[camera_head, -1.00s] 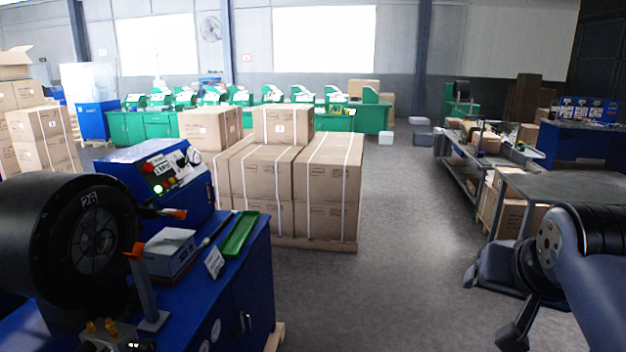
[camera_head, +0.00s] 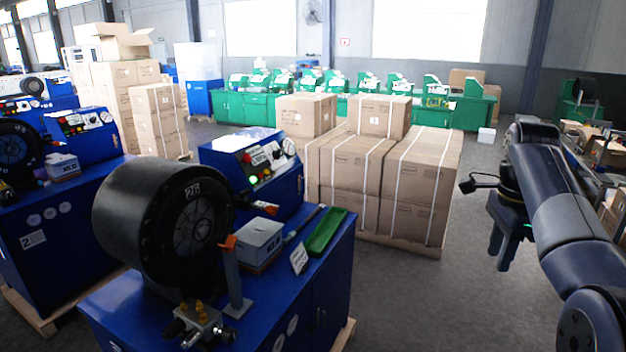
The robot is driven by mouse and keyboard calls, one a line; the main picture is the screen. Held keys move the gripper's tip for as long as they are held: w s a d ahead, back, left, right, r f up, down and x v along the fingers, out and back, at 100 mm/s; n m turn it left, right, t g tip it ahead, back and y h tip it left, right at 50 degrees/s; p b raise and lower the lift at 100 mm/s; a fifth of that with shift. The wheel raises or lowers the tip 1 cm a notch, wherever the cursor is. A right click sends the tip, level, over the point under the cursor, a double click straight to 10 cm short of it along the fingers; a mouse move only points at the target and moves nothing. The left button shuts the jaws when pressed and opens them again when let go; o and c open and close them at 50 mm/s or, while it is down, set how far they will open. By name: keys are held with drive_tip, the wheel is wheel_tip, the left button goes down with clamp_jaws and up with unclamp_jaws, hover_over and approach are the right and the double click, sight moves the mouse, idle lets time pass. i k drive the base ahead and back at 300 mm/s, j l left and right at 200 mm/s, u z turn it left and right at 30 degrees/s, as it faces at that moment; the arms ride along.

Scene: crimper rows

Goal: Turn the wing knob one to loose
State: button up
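The crimper with the round black head (camera_head: 165,215) marked 26 stands on a blue cabinet at the lower left. Below the head is a small metal valve block (camera_head: 198,328) with small brass-coloured parts (camera_head: 185,307) on top. Which part is wing knob one, and how it is turned, is too small to tell. My gripper (camera_head: 502,262) hangs fingers down at the right, well away from the crimper and touching nothing. Its fingers are dark and seen at an angle, so their opening is unclear.
A control box (camera_head: 255,168), a grey box (camera_head: 258,243) and a green tray (camera_head: 326,232) are on the same cabinet. Strapped cartons (camera_head: 415,185) stand behind it. A second crimper (camera_head: 18,148) is at the left. Grey floor (camera_head: 420,305) is clear between cabinet and arm.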

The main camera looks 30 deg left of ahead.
sight(244, 194)
drive_tip(key=i+j, duration=0.35)
drive_tip(key=i, duration=0.15)
drive_tip(key=i+j, duration=0.35)
drive_tip(key=i, duration=0.2)
drive_tip(key=i+j, duration=0.35)
drive_tip(key=i, duration=0.15)
drive_tip(key=i+j+u, duration=0.15)
drive_tip(key=u, duration=0.3)
drive_tip(key=i+u, duration=0.55)
drive_tip(key=u, duration=1.4)
